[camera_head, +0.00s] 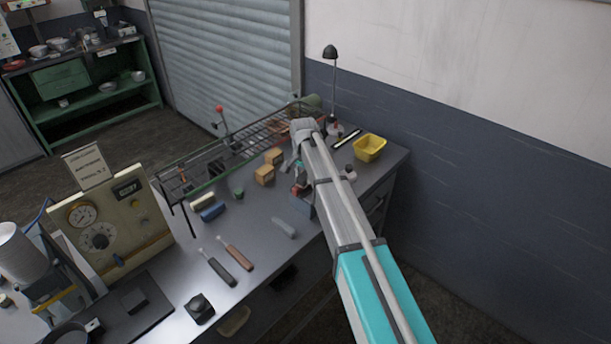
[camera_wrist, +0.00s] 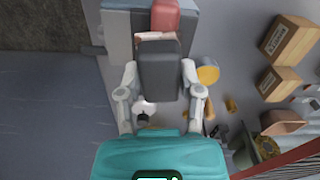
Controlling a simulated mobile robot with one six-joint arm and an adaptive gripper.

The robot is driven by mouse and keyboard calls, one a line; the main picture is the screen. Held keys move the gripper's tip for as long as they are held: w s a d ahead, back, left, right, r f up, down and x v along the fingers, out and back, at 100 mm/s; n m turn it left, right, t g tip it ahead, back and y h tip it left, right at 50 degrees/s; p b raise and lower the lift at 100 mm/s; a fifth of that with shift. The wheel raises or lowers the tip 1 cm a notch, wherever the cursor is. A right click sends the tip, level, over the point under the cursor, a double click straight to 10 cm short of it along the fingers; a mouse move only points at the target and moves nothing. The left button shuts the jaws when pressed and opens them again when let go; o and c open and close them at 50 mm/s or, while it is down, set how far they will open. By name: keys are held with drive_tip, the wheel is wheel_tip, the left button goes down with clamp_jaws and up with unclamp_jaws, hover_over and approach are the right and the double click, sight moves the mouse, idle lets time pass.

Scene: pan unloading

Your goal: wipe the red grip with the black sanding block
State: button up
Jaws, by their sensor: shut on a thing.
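In the wrist view the dark grey-black sanding block (camera_wrist: 160,78) sits between the two pale fingers of my gripper (camera_wrist: 159,70), which is shut on it. A tan-pink strip shows along the block's far edge. The red grip (camera_wrist: 165,14) lies just beyond that edge, above a blue-grey base (camera_wrist: 117,40), and is cut off by the frame. Whether block and grip touch, I cannot tell. In the head view my gripper (camera_head: 298,160) is over the bench's right part, above the blue-grey base (camera_head: 302,206); my arm partly hides this spot.
A wire rack (camera_head: 235,148) runs along the bench's back edge. Wooden blocks (camera_head: 265,174) stand left of my gripper. A yellow bin (camera_head: 370,147) and a lamp (camera_head: 332,90) are at the far right.

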sight(296, 188)
drive_tip(key=shift+s+a, duration=0.15)
drive_tip(key=shift+s, duration=0.05)
drive_tip(key=shift+s+a, duration=1.1)
drive_tip(key=shift+s, duration=0.1)
drive_tip(key=shift+r, duration=0.15)
wheel_tip(296, 188, up, 6)
drive_tip(key=p, duration=0.6)
idle(0.3)
wheel_tip(296, 188, up, 3)
drive_tip(key=p, duration=0.3)
idle(0.7)
